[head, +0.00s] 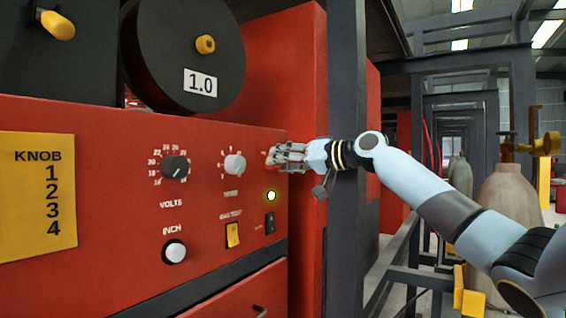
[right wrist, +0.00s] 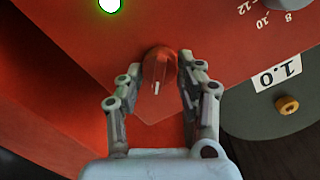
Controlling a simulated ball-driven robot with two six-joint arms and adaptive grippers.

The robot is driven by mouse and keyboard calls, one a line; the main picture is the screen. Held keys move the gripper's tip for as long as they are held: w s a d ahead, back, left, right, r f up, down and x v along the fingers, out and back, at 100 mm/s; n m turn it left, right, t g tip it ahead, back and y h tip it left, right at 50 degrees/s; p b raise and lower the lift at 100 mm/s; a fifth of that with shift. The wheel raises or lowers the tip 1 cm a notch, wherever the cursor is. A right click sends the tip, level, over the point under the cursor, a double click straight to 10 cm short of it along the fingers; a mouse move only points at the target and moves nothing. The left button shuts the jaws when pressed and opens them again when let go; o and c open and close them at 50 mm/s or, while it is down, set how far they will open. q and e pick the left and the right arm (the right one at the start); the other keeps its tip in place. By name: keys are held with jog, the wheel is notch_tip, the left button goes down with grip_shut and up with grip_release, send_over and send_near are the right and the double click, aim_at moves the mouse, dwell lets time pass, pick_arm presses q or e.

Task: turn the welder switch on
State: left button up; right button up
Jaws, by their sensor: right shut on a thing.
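The red welder switch (right wrist: 158,68) is a round rotary knob on the red front panel (head: 205,185). In the right wrist view it sits between my right fingertips, its white mark toward the palm. My right gripper (right wrist: 160,75) is shut on it. In the head view my right gripper (head: 275,155) reaches the panel's upper right corner from the right and hides most of the knob. My left gripper is not in view.
A dark post (head: 344,220) stands close behind my right wrist. A gas cylinder (head: 506,205) stands at right.

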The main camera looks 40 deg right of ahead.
jog(key=o, duration=1.1)
jog(key=shift+o, duration=0.2)
jog(key=shift+s+d, duration=0.1)
jog(key=v, duration=0.7)
jog(key=shift+s, duration=0.15)
